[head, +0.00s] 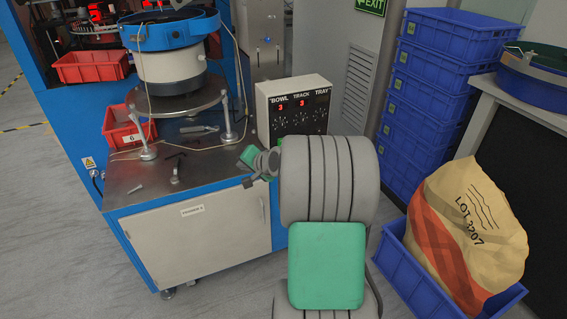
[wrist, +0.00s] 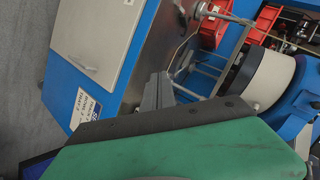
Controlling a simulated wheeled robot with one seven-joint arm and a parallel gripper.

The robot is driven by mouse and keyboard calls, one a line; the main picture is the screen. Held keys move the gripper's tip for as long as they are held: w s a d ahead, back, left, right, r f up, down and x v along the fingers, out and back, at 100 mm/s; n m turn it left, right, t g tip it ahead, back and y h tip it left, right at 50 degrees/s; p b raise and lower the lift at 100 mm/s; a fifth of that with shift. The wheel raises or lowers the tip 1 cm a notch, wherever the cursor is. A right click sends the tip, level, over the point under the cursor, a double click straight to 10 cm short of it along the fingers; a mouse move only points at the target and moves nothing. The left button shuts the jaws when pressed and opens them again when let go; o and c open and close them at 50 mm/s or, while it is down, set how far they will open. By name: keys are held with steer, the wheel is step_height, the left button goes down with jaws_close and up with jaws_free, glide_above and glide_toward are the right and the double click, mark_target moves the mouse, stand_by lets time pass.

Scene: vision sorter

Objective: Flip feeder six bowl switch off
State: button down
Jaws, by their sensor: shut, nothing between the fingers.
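The control box (head: 293,105) is pale with a dark face, behind the feeder table's right end. Its face is labelled BOWL, TRACK and TRAY, with red digits "3" under BOWL and TRACK and dials below. My arm covers its lower edge, and I cannot make out the bowl switch or its position. The feeder bowl (head: 172,50) is blue-rimmed on a white drum. My gripper (wrist: 158,90) shows in the wrist view as grey fingers, shut and empty, over the cabinet side.
The metal table top (head: 190,150) holds loose tools and a red bin marked 6 (head: 128,128). A white cabinet door (head: 200,238) is below. Blue crates (head: 430,90) are stacked at right, and a LOT 3207 sack (head: 465,225) stands in a blue bin. Floor at lower left is clear.

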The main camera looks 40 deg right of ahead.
mark_target(280, 142)
steer(key=s+d+f+m+t+h+b, duration=0.1)
steer(key=s+d+f+m+t+h, duration=0.1)
steer(key=d, duration=0.8)
steer(key=s+d+f+m+t+h+b, duration=0.1)
steer(key=d+f+m, duration=0.4)
steer(key=d, duration=0.5)
steer(key=shift+s+m+t+h+b, duration=0.4)
steer(key=shift+s+m+h, duration=0.25)
steer(key=shift+m, duration=0.35)
steer(key=shift+w+d+f, duration=0.1)
steer(key=shift+w, duration=0.1)
steer(key=x, duration=0.9)
steer(key=r+b+x, duration=0.1)
steer(key=x, duration=0.3)
steer(key=shift+w+d, duration=0.1)
steer(key=shift+w, duration=0.25)
steer(key=shift+r, duration=0.1)
steer(key=shift+w, duration=0.1)
